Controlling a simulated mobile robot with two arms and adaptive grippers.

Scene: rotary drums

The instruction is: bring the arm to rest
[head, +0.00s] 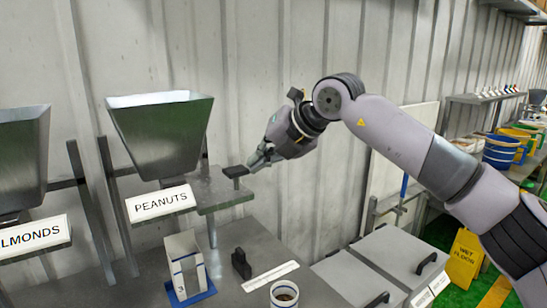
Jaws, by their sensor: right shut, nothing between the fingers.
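My right arm comes in from the right side of the head view, raised over the bench. My right gripper (257,162) is shut and empty. It points down and to the left, with its fingertips just right of a small dark block (236,171) on a post by the metal shelf. I cannot tell whether the fingertips touch that block. My left gripper is not in view.
Metal hoppers stand at left, labelled peanuts (160,203) and almonds (36,235). Below are a bench (140,284), a numbered holder (187,265), a black block (241,264) and a cup (284,295). Lidded grey bins (402,252) and a yellow wet-floor sign (464,258) are at right.

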